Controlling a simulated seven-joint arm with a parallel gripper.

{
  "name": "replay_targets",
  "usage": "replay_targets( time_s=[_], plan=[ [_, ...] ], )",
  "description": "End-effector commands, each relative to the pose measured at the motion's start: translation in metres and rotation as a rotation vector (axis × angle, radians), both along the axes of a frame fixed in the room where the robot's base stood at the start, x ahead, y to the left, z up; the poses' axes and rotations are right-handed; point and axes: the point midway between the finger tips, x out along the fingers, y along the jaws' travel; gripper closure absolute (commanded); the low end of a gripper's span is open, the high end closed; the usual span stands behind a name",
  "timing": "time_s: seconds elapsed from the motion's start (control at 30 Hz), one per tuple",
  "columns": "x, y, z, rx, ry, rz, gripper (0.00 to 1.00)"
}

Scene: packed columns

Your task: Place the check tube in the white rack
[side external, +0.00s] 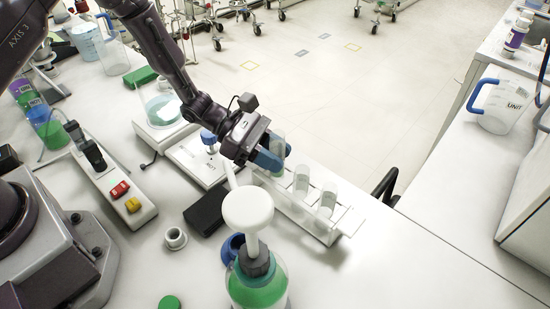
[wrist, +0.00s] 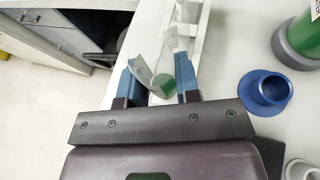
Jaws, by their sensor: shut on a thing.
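My gripper (side external: 271,157) is shut on a clear tube (side external: 278,143) with a pale green tint, at the far left end of the white rack (side external: 340,231). In the wrist view the blue fingers of my gripper (wrist: 160,88) sit on either side of this tube (wrist: 144,70), and a green round part shows between them. I cannot read its label, so I cannot confirm it is the check tube. Two more clear tubes, the middle one (side external: 301,181) and the near one (side external: 327,201), stand in the rack. The fingers hide the held tube's lower end, so I cannot tell whether it is seated.
A green pump bottle (side external: 257,284) with a white top stands close in front of the rack. A blue cup (side external: 232,248), a small white cup (side external: 175,238) and a black box (side external: 206,211) lie to its left. The bench right of the rack is clear.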

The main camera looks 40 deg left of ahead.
Motion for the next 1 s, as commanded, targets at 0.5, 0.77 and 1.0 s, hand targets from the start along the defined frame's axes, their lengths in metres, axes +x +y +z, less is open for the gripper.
replay_targets(
  time_s=[0.5,0.77,1.0],
  plan=[
    [0.0,0.0,-0.019,0.0,0.0,0.001,0.93],
    [-0.001,0.0,-0.028,0.001,0.002,0.001,0.93],
    [-0.002,0.001,-0.031,0.008,0.007,0.002,0.47]
  ],
)
